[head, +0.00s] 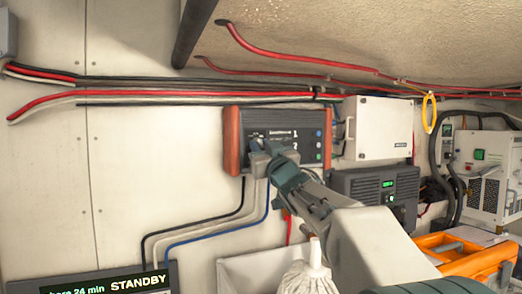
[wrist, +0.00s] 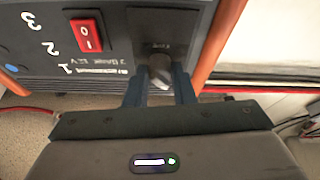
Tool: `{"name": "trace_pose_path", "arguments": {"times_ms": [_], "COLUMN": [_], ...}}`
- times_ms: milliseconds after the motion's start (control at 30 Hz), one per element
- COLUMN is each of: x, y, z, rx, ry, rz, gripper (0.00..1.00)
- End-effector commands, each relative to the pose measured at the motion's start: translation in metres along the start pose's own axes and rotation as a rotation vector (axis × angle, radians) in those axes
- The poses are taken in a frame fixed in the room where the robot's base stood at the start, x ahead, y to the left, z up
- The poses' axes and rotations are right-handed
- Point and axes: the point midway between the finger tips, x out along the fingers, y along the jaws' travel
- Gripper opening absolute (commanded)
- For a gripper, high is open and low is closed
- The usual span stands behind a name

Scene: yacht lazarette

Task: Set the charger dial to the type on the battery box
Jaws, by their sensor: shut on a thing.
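The charger (head: 312,150) is a dark box with reddish-brown end panels, fixed to the pale wall; its front also fills the top of the wrist view (wrist: 115,55), where the lettering is upside down. Its dial (wrist: 160,68) is a small grey knob on a dark square plate. My gripper (wrist: 160,86) has its two blue-grey fingers shut on the dial, one on each side. In the head view my gripper (head: 262,158) covers the charger's lower left face and hides the dial. The dial's setting marks are too small to read. I cannot identify a battery box or read its type.
A red rocker switch (wrist: 87,35) sits beside the dial, near the numbers 1, 2 and 3. A white box (head: 378,130) and a dark unit with a green display (head: 375,190) are to the right. Cables hang below the charger. A STANDBY screen (head: 100,284) is at lower left.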

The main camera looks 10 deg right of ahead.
Motion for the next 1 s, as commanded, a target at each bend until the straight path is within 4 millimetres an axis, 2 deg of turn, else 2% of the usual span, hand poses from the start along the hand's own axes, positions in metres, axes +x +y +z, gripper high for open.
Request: {"name": "trace_pose_path", "arguments": {"times_ms": [400,1000], "x": [-0.0018,0.0015], "y": [-0.0044,-0.0071], "z": [0.0033,-0.0028], "rx": [0.295,0.575], "ry": [-0.01,-0.027], "rz": [0.117,0.229], "gripper": [0.0,0.0]}}
